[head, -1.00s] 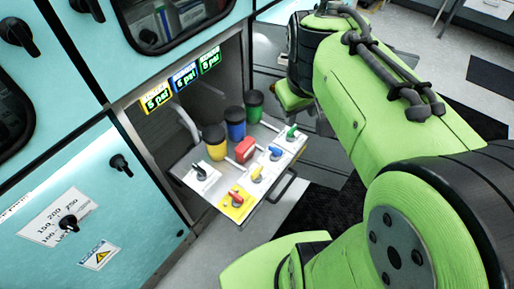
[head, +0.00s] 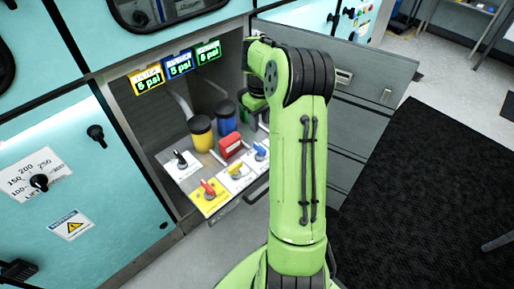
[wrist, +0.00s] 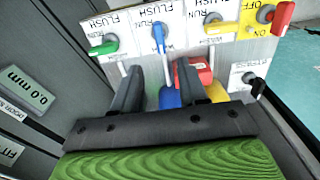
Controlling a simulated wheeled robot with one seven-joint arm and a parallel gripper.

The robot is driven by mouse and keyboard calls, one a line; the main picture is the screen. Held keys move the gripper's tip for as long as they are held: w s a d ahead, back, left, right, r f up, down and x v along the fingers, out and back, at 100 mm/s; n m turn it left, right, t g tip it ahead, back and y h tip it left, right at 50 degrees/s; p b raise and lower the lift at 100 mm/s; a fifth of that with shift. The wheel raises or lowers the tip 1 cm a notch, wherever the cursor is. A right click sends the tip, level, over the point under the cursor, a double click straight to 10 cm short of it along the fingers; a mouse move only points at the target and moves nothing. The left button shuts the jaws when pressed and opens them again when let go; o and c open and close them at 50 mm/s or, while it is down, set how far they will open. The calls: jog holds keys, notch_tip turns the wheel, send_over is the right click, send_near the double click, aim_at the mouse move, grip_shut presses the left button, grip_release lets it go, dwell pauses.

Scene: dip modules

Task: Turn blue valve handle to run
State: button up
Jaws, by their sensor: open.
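The blue valve handle (wrist: 159,37) is near the top middle of the wrist view, on a white plate with RUN, FLUSH and WASH lettering. Its lever reaches down the picture toward my gripper. In the head view the blue handle (head: 261,149) shows at the edge of my arm, partly covered. My gripper (wrist: 158,82) is open and empty. In the picture its two dark fingers lie below the handle, on either side of it, and do not appear to touch it. In the head view my arm hides the fingers.
A green handle (wrist: 103,48) is left of the blue one; a yellow handle (wrist: 221,28) and a red handle (wrist: 283,15) are right. Yellow (head: 201,133) and blue bottles (head: 226,118) and a red block (head: 231,145) stand behind the handles.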

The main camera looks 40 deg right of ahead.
aim_at(260, 147)
notch_tip(260, 147, down, 11)
jog(key=b, duration=0.3)
jog(key=shift+f+b, duration=0.1)
jog(key=shift+b, duration=0.2)
grip_shut()
